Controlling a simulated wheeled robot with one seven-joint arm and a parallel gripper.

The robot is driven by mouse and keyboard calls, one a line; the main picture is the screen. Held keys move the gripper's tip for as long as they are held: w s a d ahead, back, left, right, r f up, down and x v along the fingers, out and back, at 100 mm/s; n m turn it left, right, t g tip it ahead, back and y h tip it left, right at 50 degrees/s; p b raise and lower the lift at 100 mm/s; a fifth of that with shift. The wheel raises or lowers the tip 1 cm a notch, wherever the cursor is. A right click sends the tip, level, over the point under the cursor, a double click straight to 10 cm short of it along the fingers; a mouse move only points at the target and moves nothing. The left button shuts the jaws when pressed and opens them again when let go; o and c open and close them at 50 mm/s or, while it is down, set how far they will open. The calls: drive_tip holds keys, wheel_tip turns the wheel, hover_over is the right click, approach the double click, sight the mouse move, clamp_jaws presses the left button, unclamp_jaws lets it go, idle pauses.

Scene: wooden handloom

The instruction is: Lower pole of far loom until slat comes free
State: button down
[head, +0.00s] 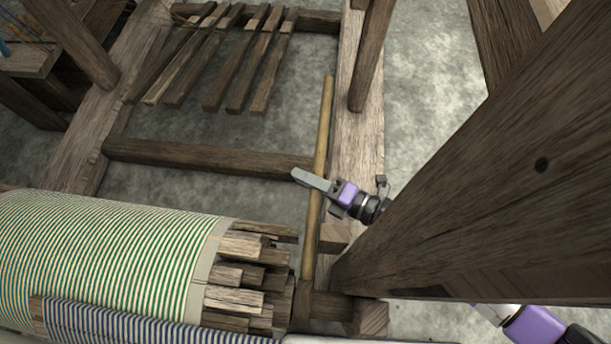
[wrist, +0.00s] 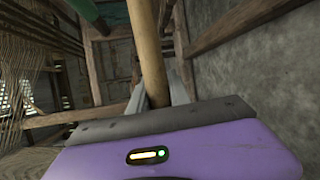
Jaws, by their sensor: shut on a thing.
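A thin, light brown wooden pole (head: 313,230) stands by the right end of the cloth roller (head: 110,255) in the head view. My gripper (head: 302,176) is shut on the pole partway along it, with its grey fingers pointing left. In the wrist view the pole (wrist: 148,45) runs upward between the two grey fingers (wrist: 158,85). The pole's near end meets the wooden parts beside the roller. Several loose-looking wooden slat ends (head: 235,298) show at the roller's end. I cannot tell which slat the pole bears on.
Several long wooden treadles (head: 232,70) lie at the back. A dark crossbeam (head: 210,158) lies left of my gripper. A thick dark post (head: 480,170) stands close on the right, hiding part of my arm. Grey floor (head: 430,100) shows between the timbers.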

drive_tip(key=shift+m+g+h, duration=0.3)
drive_tip(key=shift+m, duration=0.4)
wheel_tip(320, 180, down, 4)
drive_tip(key=shift+s+f, duration=0.1)
drive_tip(key=shift+f, duration=0.1)
drive_tip(key=c, duration=1.2)
unclamp_jaws()
drive_tip(key=shift+d, duration=0.1)
drive_tip(key=p+v, duration=0.2)
drive_tip(key=v, duration=0.5)
drive_tip(key=shift+s+d, duration=0.15)
drive_tip(key=shift+d, duration=0.2)
drive_tip(key=shift+r, duration=0.1)
